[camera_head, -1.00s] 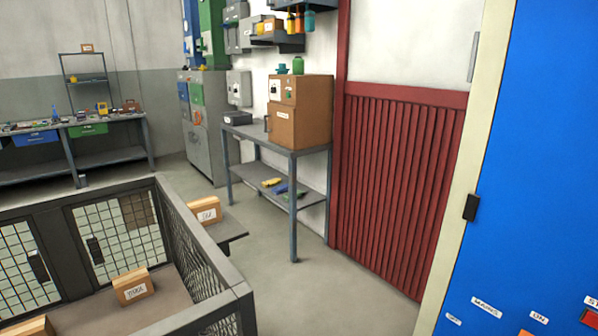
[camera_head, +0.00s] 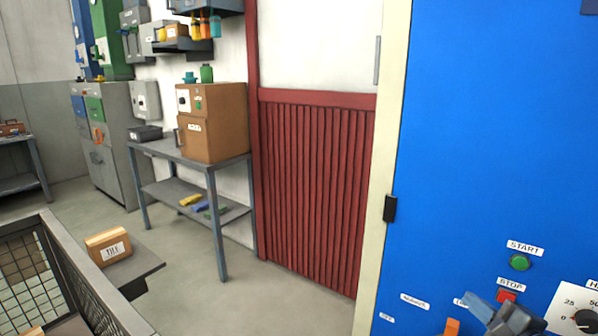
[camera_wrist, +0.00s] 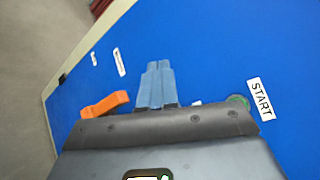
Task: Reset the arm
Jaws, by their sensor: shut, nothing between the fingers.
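My gripper (camera_head: 489,308) shows at the lower right of the head view, in front of the blue panel (camera_head: 480,130). In the wrist view its two blue-grey fingers (camera_wrist: 155,82) are together, with nothing between them. An orange lever (camera_wrist: 105,105) lies left of the fingers in the wrist view; its tip (camera_head: 452,327) shows at the bottom edge of the head view. A green START button (camera_head: 519,262) and a red STOP button (camera_head: 507,296) sit on the panel near my gripper. The START button (camera_wrist: 238,101) is right of the fingers in the wrist view, partly hidden by my gripper body.
A dial (camera_head: 585,318) is at the panel's right edge. A red ribbed door (camera_head: 315,190) stands left of the panel. A mesh-sided cage (camera_head: 85,280) is at lower left. Open floor (camera_head: 190,270) lies between.

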